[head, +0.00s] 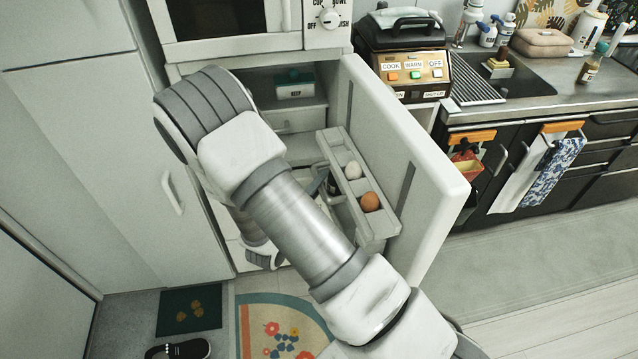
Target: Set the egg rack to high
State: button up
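The egg rack (378,223) is a pale tray on the inside of the open small-fridge door (420,170). It holds a white egg (352,170) and a brown egg (370,201). My arm crosses in front of the fridge and hides much of its inside. A dark grey part that seems to be my gripper (323,184) shows at the left side of the rack, mostly behind my arm. I cannot tell whether it touches the rack or whether its fingers are open.
A teal-lidded box (294,84) stands on an upper fridge shelf. A microwave (225,20) sits above. A cooker with labelled buttons (405,65) stands on the counter behind the door. A patterned mat (275,325) and a dark shoe (180,349) lie on the floor.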

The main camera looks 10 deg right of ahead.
grip_shut()
dwell(1.1)
